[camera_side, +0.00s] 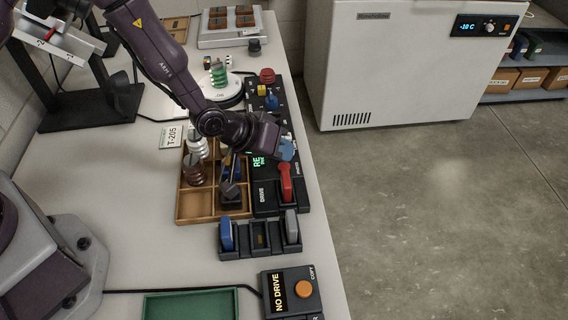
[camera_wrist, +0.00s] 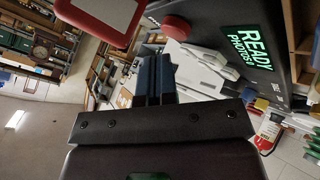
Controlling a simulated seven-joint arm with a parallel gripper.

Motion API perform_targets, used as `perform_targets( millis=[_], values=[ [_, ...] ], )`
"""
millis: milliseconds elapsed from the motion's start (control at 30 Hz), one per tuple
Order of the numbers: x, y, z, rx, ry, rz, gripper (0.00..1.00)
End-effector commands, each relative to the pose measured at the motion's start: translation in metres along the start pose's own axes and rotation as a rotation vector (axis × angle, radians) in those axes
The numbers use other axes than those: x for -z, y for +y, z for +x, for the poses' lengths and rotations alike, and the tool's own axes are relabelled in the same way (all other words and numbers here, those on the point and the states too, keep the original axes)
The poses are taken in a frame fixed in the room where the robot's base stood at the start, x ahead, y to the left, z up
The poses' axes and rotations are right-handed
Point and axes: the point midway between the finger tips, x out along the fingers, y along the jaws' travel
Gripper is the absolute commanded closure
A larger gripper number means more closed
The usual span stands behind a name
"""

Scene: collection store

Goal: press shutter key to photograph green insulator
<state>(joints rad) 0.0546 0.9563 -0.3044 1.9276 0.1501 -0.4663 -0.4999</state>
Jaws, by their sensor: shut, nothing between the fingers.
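The green insulator (camera_side: 218,76) stands upright on a white round turntable (camera_side: 228,94) at the back of the bench. My gripper (camera_side: 287,149) is over the right edge of the black control panel (camera_side: 265,208), behind the red drive (camera_side: 286,182). Its blue fingers (camera_wrist: 154,68) are together and empty in the wrist view. The panel's green display (camera_wrist: 248,52) reads READY and PHOTOS there. A round red cap (camera_wrist: 176,27) and pale bars (camera_wrist: 205,66) show beyond the fingers. I cannot tell which part is the shutter key, or whether the fingers touch anything.
A wooden compartment tray (camera_side: 190,217) with other insulators lies left of the panel. A dock (camera_side: 260,236) holds blue and grey drives in front. A box (camera_side: 290,291) reads NO DRIVE and has an orange button. Red, yellow and blue knobs sit at the panel's back.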

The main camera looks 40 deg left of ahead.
Motion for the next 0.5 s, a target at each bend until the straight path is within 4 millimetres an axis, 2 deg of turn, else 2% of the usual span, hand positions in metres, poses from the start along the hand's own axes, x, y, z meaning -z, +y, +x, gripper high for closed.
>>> perform_targets(
  millis=[500],
  values=[
    [-0.0036, -0.0033, 0.0046, 0.000, -0.001, -0.001, 1.00]
  ],
)
